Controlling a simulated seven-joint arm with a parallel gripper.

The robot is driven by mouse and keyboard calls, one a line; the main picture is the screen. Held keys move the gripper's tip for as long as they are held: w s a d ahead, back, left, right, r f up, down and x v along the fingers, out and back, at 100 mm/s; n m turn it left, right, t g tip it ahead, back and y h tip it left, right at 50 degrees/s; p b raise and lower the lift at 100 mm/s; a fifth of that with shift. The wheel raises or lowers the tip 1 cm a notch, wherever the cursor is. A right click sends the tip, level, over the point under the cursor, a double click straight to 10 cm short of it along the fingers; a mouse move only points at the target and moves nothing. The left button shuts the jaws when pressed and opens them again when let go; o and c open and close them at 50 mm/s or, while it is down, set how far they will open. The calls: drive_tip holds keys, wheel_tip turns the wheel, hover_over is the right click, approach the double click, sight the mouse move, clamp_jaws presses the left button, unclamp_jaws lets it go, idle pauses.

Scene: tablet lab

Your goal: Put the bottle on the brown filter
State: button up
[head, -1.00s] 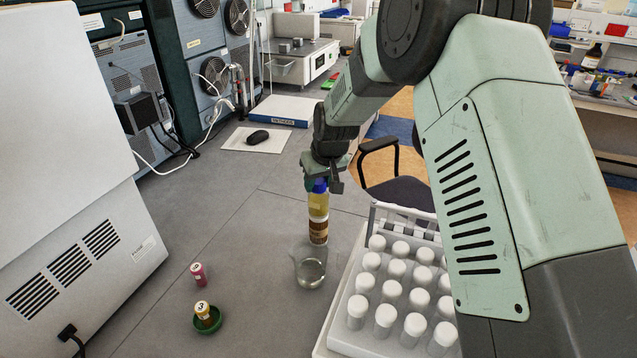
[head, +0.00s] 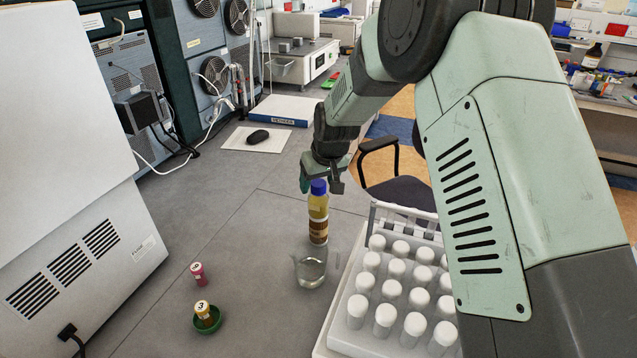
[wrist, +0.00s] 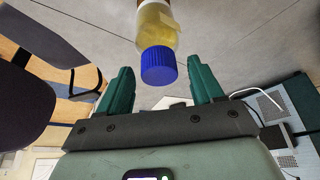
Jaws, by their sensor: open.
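The bottle (head: 318,203) has a blue cap and yellow contents and is upright. Directly below it is the brown filter (head: 318,231), and the two line up as one column. The bottle appears to rest on it, though the contact is too small to be certain. My gripper (head: 321,187) is open at the level of the cap. In the wrist view, the blue cap of the bottle (wrist: 157,28) lies ahead of the gap between the fingers of my gripper (wrist: 160,70), with space on both sides. The filter's base is hard to make out behind the glass beaker.
A clear glass beaker (head: 311,270) stands at the column's foot. A rack (head: 343,322) of white-capped tubes is to the right. A pink vial (head: 198,273) and a green dish (head: 209,323) holding a small vial are front left. The bench between is clear.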

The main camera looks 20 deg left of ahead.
drive_tip(key=v, duration=1.1)
drive_tip(key=shift+d+r, duration=0.15)
drive_tip(key=shift+r, duration=0.05)
drive_tip(key=s+d+r+m+t+h, duration=0.1)
drive_tip(key=s+d+r+m, duration=0.1)
drive_tip(key=s+d+r, duration=0.6)
drive_tip(key=s+d+r+m+t+h, duration=0.1)
drive_tip(key=s+d+r+m, duration=0.1)
drive_tip(key=d+r, duration=0.65)
drive_tip(key=s+d+f+m+h, duration=0.1)
drive_tip(key=s+d+m, duration=0.3)
drive_tip(key=s+d, duration=1)
drive_tip(key=s, duration=0.4)
drive_tip(key=shift+d+f+m, duration=0.3)
drive_tip(key=shift+s, duration=0.1)
